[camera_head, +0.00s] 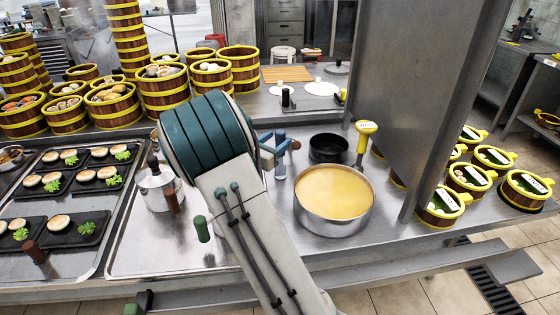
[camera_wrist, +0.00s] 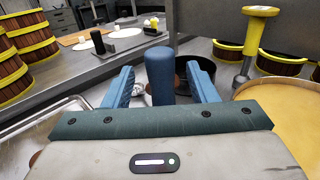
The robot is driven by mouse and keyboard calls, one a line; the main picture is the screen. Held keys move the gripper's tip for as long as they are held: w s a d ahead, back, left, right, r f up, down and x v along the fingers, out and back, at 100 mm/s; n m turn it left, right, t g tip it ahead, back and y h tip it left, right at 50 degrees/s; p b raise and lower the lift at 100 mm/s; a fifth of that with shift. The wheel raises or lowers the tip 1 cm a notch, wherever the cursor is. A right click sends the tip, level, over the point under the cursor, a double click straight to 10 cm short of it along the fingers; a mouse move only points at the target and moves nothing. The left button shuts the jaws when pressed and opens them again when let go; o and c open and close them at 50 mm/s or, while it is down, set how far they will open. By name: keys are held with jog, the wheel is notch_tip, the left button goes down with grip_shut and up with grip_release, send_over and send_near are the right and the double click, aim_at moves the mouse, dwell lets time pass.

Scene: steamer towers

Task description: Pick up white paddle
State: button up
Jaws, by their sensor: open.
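No thing plainly shows as a white paddle. Two flat white round pieces, a nearer one (camera_head: 322,88) and a smaller one beside it, lie on the back counter, also in the wrist view (camera_wrist: 84,45); I cannot tell whether either is a paddle. My gripper (camera_head: 281,142) is open above the front counter, left of the pot of yellow liquid (camera_head: 334,199). In the wrist view its blue fingers (camera_wrist: 160,70) stand apart on both sides of an upright blue handle (camera_wrist: 160,82). The handle's lower part is hidden, and contact with the fingers is not visible.
A black pan (camera_head: 329,147) and a yellow-topped tool (camera_head: 365,130) stand near the pot. A lidded silver pot (camera_head: 157,190) is left of my arm. Steamer towers (camera_head: 163,88) stand at back left. A large metal panel (camera_head: 420,90) rises at right.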

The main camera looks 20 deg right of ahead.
aim_at(281, 131)
jog(key=x, duration=0.2)
jog(key=shift+w+d, duration=0.1)
jog(key=shift+d, duration=0.2)
grip_shut()
jog(key=shift+r, duration=0.15)
jog(key=shift+r, duration=0.65)
notch_tip(281, 131, up, 3)
jog(key=shift+r, duration=0.1)
jog(key=s+d+r, duration=0.5)
jog(key=s+r, duration=0.1)
jog(key=s, duration=0.4)
jog(key=shift+d, duration=0.25)
jog(key=shift+s+r, duration=0.15)
